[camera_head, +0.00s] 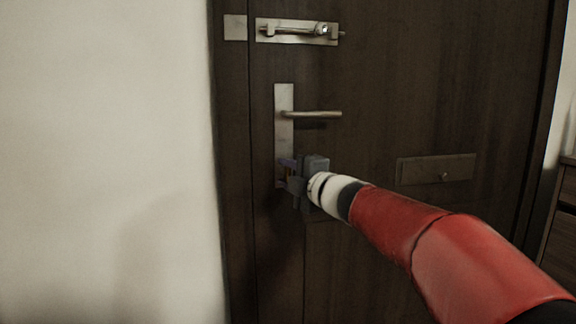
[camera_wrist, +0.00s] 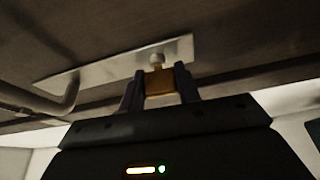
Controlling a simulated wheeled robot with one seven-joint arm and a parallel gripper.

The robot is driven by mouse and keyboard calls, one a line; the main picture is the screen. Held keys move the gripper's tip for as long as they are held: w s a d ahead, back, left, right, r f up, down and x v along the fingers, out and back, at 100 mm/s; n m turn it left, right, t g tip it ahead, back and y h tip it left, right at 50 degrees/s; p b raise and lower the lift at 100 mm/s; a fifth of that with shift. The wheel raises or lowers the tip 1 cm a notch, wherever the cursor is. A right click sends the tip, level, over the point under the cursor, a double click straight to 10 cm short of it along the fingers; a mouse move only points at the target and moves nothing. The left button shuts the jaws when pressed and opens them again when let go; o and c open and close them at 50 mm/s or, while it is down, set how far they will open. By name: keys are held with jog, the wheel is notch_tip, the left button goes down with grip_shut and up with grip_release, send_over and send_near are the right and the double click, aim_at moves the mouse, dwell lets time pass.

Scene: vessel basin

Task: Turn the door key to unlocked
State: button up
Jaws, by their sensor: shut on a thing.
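The dark wooden door (camera_head: 370,90) fills the middle of the head view. A pale metal lock plate (camera_head: 284,105) with a lever handle (camera_head: 315,114) is on its left side. My gripper (camera_head: 288,172) is at the lower end of this plate and hides the key there. In the wrist view, my gripper (camera_wrist: 159,85) is shut on the brass-coloured key (camera_wrist: 160,82). The key lies between the two fingers, in front of a small round lock cylinder (camera_wrist: 157,60) on the plate (camera_wrist: 110,68). The lever handle (camera_wrist: 68,95) shows at the left.
A sliding bolt (camera_head: 297,31) is fixed above the handle. A pale wall (camera_head: 100,150) stands on the left, and a wooden cabinet (camera_head: 560,225) on the right edge.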

jog(key=shift+f+n, duration=0.1)
jog(key=shift+n, duration=0.4)
jog(key=o, duration=1)
jog(key=v, duration=0.7)
jog(key=shift+s+d, duration=0.2)
jog(key=shift+s, duration=0.15)
